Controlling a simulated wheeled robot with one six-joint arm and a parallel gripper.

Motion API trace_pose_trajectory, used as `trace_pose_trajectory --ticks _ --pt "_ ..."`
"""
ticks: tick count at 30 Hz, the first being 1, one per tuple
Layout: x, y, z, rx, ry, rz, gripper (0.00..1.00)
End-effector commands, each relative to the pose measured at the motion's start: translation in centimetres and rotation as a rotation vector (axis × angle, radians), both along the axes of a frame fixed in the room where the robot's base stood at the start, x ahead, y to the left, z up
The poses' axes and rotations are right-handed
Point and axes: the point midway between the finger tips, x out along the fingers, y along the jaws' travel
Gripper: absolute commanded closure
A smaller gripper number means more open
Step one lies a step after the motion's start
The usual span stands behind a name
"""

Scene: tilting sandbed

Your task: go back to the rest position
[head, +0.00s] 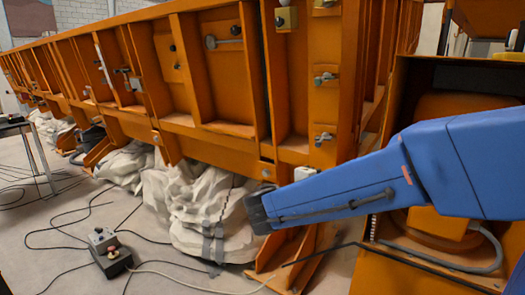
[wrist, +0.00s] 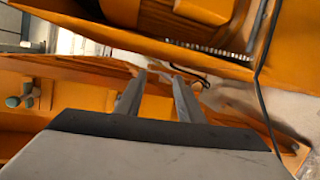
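My gripper (head: 257,212) shows in the head view at the dark end of my blue arm, which reaches in from the right. It is in front of the white sacking at the foot of the orange sandbed frame (head: 215,128). In the wrist view, the two grey fingers of my gripper (wrist: 159,78) stand apart with nothing between them. Orange steel and a strip of pale floor show beyond the fingertips. Whether the gripper touches the sacking cannot be told.
White sacking (head: 180,200) bulges under the frame. A control box (head: 110,252) and several loose cables lie on the floor at left. An orange housing (head: 440,100) stands close at right. The floor at lower left is otherwise mostly open.

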Motion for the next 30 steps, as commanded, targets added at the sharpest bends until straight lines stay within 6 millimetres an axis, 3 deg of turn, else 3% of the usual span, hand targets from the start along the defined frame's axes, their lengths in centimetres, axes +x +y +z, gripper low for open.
trace_pose_trajectory --ticks 1,6,12,17,21,30 --pt "-1.4 -2.6 -0.6 0.056 0.033 -0.051 0.65" --pt "-6.5 -8.7 -3.8 0.26 0.156 -0.186 0.65" --pt "-13.1 -12.5 -7.7 0.531 0.251 -0.302 0.65" --pt "-17.8 -13.2 -10.4 0.765 0.283 -0.358 0.65" --pt "-21.2 -12.4 -12.2 0.974 0.278 -0.38 0.65" --pt "-25.5 -8.7 -13.7 1.385 0.166 -0.355 0.65"
